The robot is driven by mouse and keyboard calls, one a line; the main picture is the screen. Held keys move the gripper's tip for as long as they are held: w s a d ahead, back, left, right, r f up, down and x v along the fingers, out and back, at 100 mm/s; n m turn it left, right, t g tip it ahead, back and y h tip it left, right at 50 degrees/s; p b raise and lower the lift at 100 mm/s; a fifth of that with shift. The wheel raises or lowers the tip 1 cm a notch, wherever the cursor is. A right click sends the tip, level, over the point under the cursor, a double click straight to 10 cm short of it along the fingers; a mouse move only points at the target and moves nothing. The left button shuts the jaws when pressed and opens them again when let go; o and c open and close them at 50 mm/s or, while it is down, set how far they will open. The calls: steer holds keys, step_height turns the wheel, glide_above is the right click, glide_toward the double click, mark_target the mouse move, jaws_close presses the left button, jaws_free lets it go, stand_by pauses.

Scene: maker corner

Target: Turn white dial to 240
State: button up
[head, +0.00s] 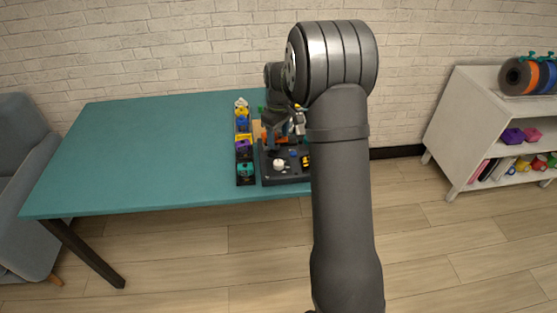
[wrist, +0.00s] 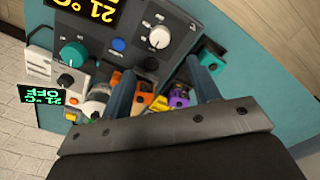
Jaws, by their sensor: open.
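The white dial (wrist: 159,37) sits on a dark grey panel (wrist: 190,18) in the wrist view, with small markings around it. It also shows in the head view (head: 279,164), near the front of the panel on the table. My gripper (wrist: 160,78) is open and empty. Its two blue-grey fingers point toward the panel, with the dial beyond and between their tips, apart from them. The value that the dial points to is too small to read.
A teal-ringed knob (wrist: 74,53), a blue button (wrist: 118,44) and a display with orange digits (wrist: 90,10) are close to the dial. A row of colourful small items (head: 242,140) stands left of the panel. The teal table (head: 150,150) is clear on its left.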

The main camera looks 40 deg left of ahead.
mark_target(279, 163)
step_height(279, 163, down, 11)
steer(key=shift+f, duration=0.15)
steer(key=c, duration=1)
